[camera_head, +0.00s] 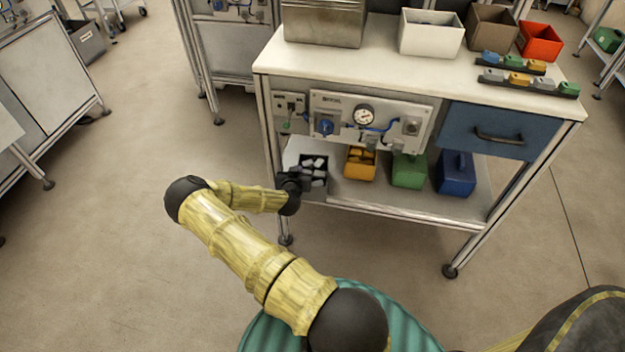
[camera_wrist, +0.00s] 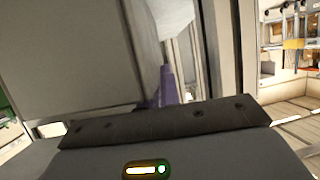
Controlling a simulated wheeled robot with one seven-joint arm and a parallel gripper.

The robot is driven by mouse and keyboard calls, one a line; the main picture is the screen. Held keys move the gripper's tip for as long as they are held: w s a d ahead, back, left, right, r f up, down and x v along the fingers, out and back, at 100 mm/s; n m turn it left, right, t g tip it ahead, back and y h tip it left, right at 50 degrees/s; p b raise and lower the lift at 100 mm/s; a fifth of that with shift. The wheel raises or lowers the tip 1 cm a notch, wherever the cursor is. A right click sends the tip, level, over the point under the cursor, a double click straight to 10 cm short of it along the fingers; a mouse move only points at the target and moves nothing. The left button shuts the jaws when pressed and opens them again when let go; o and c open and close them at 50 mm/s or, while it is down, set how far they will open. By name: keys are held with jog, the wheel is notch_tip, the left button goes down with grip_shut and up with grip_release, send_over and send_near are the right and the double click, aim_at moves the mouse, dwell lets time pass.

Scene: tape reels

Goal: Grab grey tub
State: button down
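A dark grey tub (camera_head: 318,191) with several light grey pieces in it stands at the left end of the bench's lower shelf. My arm reaches in from the left, and my gripper (camera_head: 304,180) is at this tub's left side, overlapping it in the head view. I cannot tell whether they touch. The fingers are dark and small there, so their opening is unclear. In the wrist view, a large grey surface (camera_wrist: 70,55) fills the left, close to the camera, and a purple part (camera_wrist: 167,88) shows beyond the dark bar of my gripper.
Yellow (camera_head: 360,165), green (camera_head: 408,172) and blue (camera_head: 456,174) tubs stand to the right on the same shelf. A gauge panel (camera_head: 345,105) and a blue drawer (camera_head: 497,130) hang above. The worktop (camera_head: 375,62) carries metal, white, brown and orange boxes. Floor left of the bench is clear.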

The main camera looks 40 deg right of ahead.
jog(key=shift+r, duration=0.1)
dwell(0.8)
notch_tip(320, 180, up, 10)
jog(key=p, duration=0.2)
